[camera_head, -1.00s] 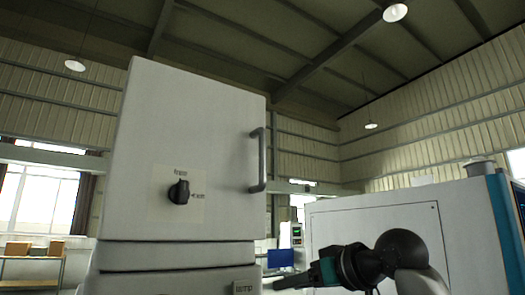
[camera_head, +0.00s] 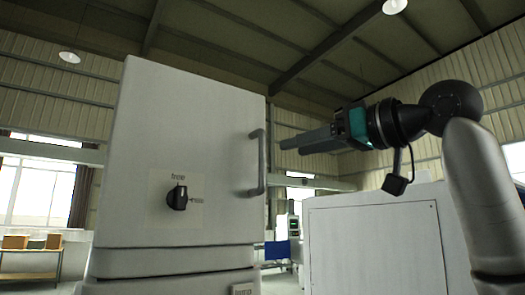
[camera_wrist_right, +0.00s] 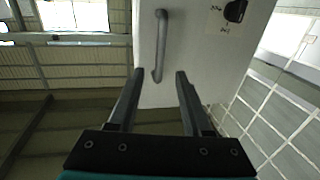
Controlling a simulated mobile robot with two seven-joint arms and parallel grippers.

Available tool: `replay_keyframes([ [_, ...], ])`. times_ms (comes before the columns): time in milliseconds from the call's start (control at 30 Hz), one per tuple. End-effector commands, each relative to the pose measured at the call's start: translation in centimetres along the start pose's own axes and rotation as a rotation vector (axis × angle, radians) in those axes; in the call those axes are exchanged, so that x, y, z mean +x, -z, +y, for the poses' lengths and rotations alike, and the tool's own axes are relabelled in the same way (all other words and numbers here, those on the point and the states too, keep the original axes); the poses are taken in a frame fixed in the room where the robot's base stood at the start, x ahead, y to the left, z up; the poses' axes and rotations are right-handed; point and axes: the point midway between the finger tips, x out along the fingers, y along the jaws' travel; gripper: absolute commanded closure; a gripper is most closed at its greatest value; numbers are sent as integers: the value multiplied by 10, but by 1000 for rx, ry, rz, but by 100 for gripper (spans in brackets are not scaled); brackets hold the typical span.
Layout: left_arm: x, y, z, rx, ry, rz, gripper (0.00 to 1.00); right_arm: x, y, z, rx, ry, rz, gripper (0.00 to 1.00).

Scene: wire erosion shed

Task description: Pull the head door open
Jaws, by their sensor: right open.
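The head door (camera_head: 185,130) is the pale front panel of a tall cabinet and looks closed. Its grey vertical bar handle (camera_head: 261,162) is near the door's right edge. A black knob (camera_head: 177,198) sits on a label plate lower on the door. My right gripper (camera_head: 288,144) is to the right of the handle, pointing left, apart from it. In the right wrist view the gripper (camera_wrist_right: 158,74) is open and empty, with the handle (camera_wrist_right: 160,45) and the door (camera_wrist_right: 200,50) beyond the fingertips. My left gripper is not in view.
A lower white machine cabinet (camera_head: 375,245) stands to the right, below my right arm. A shelf with boxes (camera_head: 30,262) is at the far left. The air between my gripper and the handle looks clear.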

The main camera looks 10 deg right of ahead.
Motion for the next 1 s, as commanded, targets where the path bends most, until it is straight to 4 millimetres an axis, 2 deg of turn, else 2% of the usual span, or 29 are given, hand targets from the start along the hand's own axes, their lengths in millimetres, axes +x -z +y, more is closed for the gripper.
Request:
replay_keyframes([
  [33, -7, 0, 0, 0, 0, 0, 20, 13, 2, 0, 2, 3, -3, 50],
  [200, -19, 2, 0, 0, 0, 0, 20, 50, 2, 0, 2, 2, -2, 50],
  [433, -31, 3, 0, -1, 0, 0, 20, 86, 2, 0, 1, 1, -1, 50],
  [600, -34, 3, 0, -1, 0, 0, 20, 98, 1, 0, 0, -1, 1, 50],
  [900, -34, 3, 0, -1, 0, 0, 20, 100, 0, 0, -1, -1, 1, 50],
  [1000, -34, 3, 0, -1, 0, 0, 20, 100, 0, 0, 0, -1, 1, 62],
])
